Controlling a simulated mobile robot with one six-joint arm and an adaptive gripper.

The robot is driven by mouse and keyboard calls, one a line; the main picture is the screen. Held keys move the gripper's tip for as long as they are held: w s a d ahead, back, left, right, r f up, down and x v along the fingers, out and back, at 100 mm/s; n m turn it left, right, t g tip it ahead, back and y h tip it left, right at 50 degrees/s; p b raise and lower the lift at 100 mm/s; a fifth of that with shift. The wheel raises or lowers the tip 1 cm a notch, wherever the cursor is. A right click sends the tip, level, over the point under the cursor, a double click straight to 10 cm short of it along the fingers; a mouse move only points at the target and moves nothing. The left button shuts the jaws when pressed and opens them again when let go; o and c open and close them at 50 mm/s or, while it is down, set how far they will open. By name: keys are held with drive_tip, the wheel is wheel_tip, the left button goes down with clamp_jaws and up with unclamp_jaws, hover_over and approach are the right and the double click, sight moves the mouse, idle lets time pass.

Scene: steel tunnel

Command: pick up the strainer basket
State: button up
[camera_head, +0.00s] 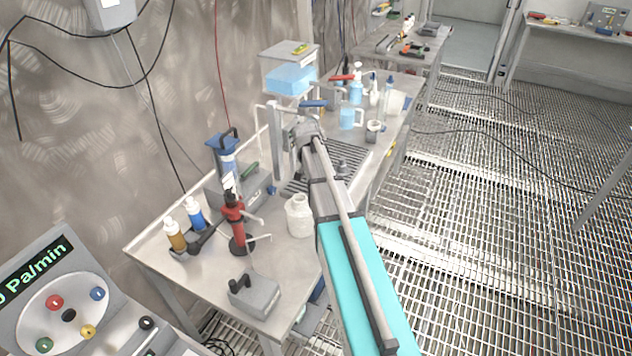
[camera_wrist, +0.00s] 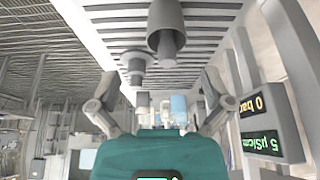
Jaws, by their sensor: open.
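My gripper (camera_wrist: 160,98) is open, its two fingers spread apart at left and right in the wrist view, with nothing between the tips. Beyond it is a slatted metal rack (camera_wrist: 200,45) that carries two grey metal pieces: a cup-shaped piece (camera_wrist: 165,25) and a smaller flanged piece (camera_wrist: 136,66). I cannot tell for certain which is the strainer basket, and no mesh is clear. In the head view, my arm reaches over the same rack (camera_head: 352,152), with a small grey piece (camera_head: 342,167) on it to the right of the arm. The fingertips are hard to make out there.
A tall grey post (camera_head: 274,142) and a blue-topped clear cylinder (camera_head: 226,158) stand left of the arm. Bottles and a blue jug (camera_head: 347,118) stand behind. The grating floor is open at right.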

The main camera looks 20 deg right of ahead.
drive_tip(key=shift+b+x, duration=0.6)
drive_tip(key=shift+x, duration=0.25)
drive_tip(key=b+x, duration=0.1)
drive_tip(key=x, duration=0.1)
drive_tip(key=b+x, duration=0.1)
drive_tip(key=b, duration=0.1)
drive_tip(key=shift+w+a+f, duration=0.15)
drive_tip(key=shift+w+f, duration=0.2)
drive_tip(key=shift+f, duration=0.05)
drive_tip(key=shift+w+d+f+b, duration=0.25)
drive_tip(key=shift+f+b, duration=0.4)
drive_tip(key=shift+b, duration=0.25)
drive_tip(key=shift+s, duration=0.1)
drive_tip(key=c, duration=1.3)
drive_tip(key=shift+r, duration=0.2)
